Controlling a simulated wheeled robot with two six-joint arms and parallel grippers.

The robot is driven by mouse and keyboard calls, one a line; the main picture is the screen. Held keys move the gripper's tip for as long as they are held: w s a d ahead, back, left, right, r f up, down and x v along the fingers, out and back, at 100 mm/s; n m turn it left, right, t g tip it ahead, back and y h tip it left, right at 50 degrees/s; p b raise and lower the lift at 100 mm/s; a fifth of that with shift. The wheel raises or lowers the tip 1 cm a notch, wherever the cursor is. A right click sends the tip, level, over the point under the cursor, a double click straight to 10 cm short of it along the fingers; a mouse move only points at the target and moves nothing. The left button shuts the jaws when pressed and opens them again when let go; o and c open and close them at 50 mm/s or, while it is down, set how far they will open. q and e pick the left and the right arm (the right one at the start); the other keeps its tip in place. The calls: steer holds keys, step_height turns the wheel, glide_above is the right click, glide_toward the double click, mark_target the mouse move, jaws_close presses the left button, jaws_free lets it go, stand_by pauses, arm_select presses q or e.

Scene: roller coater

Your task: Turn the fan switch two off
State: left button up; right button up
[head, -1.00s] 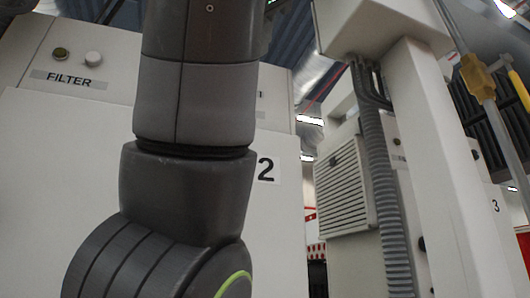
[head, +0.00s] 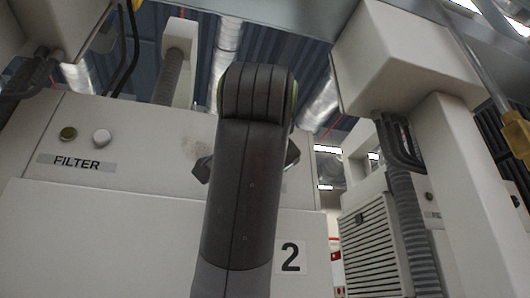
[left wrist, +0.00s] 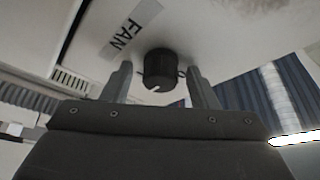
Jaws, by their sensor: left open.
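The fan switch (left wrist: 160,70) is a round black knob with a white mark, on a pale panel under a FAN label (left wrist: 131,28) in the left wrist view. My left gripper (left wrist: 160,77) is open, with one finger on each side of the knob and a visible gap on both sides. I cannot tell how deep the fingers reach around it. In the head view my left arm stands in front of the panel and hides the knob and the fan label. The number 2 plate (head: 290,257) shows on this cabinet. My right gripper is in neither view.
A FILTER label (head: 76,163) with a dark button (head: 68,133) and a white knob (head: 101,137) sits at the panel's left. A thick pale post (head: 455,170) and a ribbed hose (head: 410,215) stand to the right.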

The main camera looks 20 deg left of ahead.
arm_select(q)
steer(key=shift+c, duration=0.8)
steer(key=c, duration=0.8)
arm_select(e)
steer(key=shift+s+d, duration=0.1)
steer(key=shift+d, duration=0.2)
